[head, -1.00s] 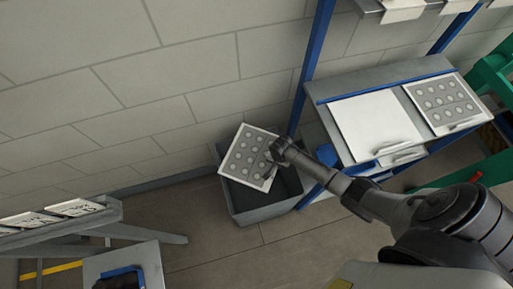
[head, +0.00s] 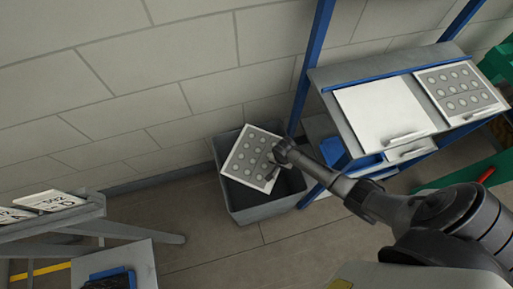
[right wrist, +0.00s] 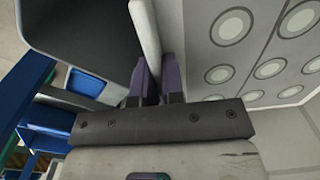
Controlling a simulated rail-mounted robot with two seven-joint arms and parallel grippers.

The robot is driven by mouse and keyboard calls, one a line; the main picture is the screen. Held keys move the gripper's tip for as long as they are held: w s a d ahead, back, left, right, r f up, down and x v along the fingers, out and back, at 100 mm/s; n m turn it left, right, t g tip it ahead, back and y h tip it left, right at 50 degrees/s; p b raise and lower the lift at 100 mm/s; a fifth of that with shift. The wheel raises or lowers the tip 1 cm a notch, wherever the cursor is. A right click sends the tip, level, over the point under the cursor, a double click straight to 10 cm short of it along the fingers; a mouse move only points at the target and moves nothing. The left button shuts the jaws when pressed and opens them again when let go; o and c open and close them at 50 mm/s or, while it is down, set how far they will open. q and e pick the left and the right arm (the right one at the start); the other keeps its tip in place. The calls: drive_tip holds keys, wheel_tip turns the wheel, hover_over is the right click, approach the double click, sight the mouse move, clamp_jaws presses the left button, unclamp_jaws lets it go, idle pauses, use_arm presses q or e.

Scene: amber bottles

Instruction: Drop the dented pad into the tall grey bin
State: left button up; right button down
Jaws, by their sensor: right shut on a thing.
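The pad (head: 251,157) is a white-edged grey panel with rows of round spots, held tilted over the mouth of the grey bin (head: 262,212) in the head view. My right gripper (head: 279,152) is shut on the pad's right edge. In the right wrist view the fingers (right wrist: 158,82) pinch the pad's edge, and its spotted face (right wrist: 265,45) fills the right side. The bin's dark interior (right wrist: 85,25) shows at upper left. I cannot make out a dent. My left gripper is out of view.
A sloped bench with a blue frame (head: 345,150) stands right of the bin, holding a blank white panel (head: 383,112) and another spotted panel (head: 460,90). A rack with white labelled cards (head: 48,201) is at lower left. The wall is close behind the bin.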

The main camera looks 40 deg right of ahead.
drive_tip(key=shift+f, duration=0.3)
drive_tip(key=c, duration=1.1)
unclamp_jaws()
drive_tip(key=shift+c, duration=0.2)
drive_tip(key=shift+r, duration=0.3)
wheel_tip(320, 180, up, 13)
drive_tip(key=p, duration=0.5)
drive_tip(key=shift+r, duration=0.15)
